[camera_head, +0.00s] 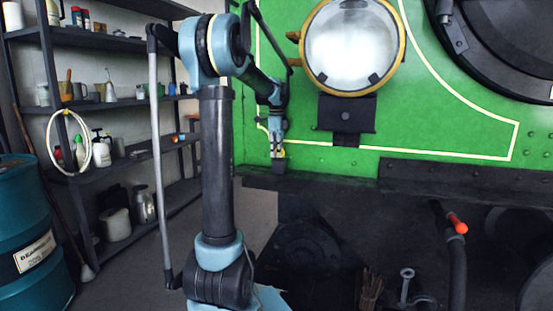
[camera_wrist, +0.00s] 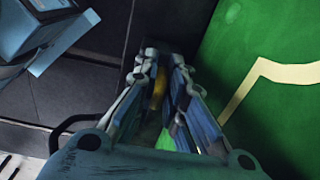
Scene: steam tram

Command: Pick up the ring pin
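A grey metal pin with a ring-shaped top (camera_head: 407,274) stands low in the head view, in the dark area under the green tram body, and I take it for the ring pin. My gripper (camera_head: 279,160) points down in front of the lower left of the green panel, up and to the left of that pin. In the wrist view the two fingertips (camera_wrist: 163,62) are a little apart. A small yellow patch shows between the fingers, with a bit of green nearer the palm. I cannot tell whether these are held or lie behind. The ring pin is not seen in the wrist view.
The green tram panel (camera_head: 440,120) carries a round brass-rimmed lamp (camera_head: 352,45). A dark ledge (camera_head: 460,180) runs below it. A hose with an orange-red end (camera_head: 457,223) rises right of the pin. A bundle of sticks (camera_head: 371,290) stands left of it. Shelves and a blue drum (camera_head: 25,235) are left.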

